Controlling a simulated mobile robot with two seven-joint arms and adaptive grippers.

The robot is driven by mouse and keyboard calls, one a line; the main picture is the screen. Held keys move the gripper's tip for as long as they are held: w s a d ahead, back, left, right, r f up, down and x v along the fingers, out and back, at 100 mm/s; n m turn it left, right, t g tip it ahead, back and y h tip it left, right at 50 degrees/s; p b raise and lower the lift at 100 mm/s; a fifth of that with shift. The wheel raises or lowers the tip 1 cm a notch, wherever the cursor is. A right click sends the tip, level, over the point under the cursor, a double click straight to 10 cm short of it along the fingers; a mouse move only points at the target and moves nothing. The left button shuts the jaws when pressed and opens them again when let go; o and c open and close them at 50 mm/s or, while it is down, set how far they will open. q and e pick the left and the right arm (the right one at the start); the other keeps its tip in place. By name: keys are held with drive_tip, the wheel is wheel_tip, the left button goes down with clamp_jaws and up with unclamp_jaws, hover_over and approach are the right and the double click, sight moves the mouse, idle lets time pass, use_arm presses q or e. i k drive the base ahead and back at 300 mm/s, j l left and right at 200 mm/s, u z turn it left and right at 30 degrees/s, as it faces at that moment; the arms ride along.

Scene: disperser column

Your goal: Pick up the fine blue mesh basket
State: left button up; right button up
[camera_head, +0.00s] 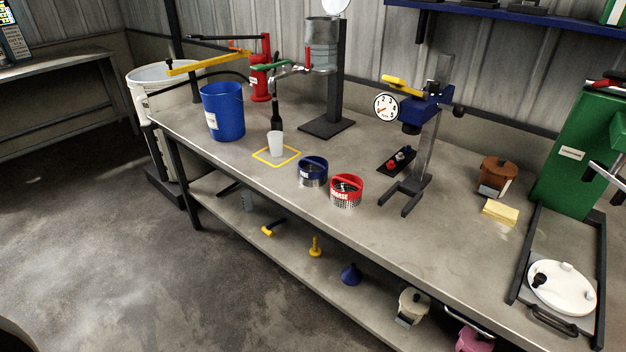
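The fine blue mesh basket (312,174) stands upright on the workbench (262,203), near its front edge and left of the middle. It has a blue rim and band with pale lettering, a handle across the top and a metal mesh lower part. A similar red basket (346,192), lettered "COARSE", stands close to its right. Neither of my grippers can be made out in the head view, and nothing holds the blue basket.
A blue bucket (223,112) is further left. A press stand with a dial (387,107) rises right of the red basket.

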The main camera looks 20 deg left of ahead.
sight(313, 171)
drive_tip(key=i+j+z, duration=0.15)
drive_tip(key=j, duration=0.65)
drive_tip(key=j+z, duration=0.2)
drive_tip(key=j, duration=0.6)
